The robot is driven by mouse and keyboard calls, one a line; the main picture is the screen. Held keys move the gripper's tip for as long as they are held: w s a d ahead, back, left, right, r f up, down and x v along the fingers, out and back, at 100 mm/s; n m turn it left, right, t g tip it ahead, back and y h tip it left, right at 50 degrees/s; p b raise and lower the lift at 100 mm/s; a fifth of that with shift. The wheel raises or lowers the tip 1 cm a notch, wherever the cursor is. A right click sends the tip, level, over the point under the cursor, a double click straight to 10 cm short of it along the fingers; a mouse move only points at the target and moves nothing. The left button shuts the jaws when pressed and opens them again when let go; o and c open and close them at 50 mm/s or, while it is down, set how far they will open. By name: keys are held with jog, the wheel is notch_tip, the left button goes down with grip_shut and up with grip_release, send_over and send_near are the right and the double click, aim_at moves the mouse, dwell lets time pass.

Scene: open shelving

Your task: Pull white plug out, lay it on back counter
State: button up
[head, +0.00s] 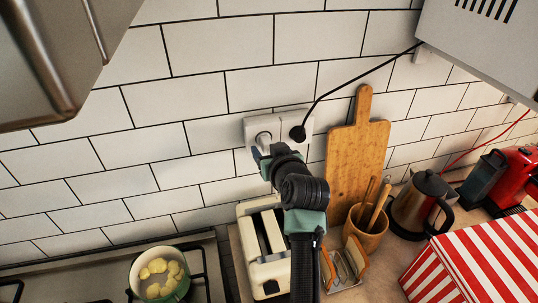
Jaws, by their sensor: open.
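The white plug (263,138) sits in the left socket of the white double wall outlet (250,127) on the tiled wall. A black plug (298,133) with a black cable is in the right socket. My gripper (262,155) is open at the lower edge of the white plug. Whether its fingers touch the plug I cannot tell, as my wrist hides part of them. The back counter (237,262) shows below the wall, partly covered by my arm and by objects.
A cream toaster (263,250), wooden cutting board (355,160), utensil cup (366,228), toast rack (344,265), kettle (420,205) and red coffee machine (515,175) crowd the counter. A pot (160,273) stands on the stove at left. The black cable (350,75) runs up right.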

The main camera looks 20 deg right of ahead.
grip_shut()
jog(key=c, duration=0.8)
grip_release()
grip_shut()
jog(key=shift+s, duration=0.15)
jog(key=shift+s+p, duration=1.2)
jog(key=shift+s, duration=1.65)
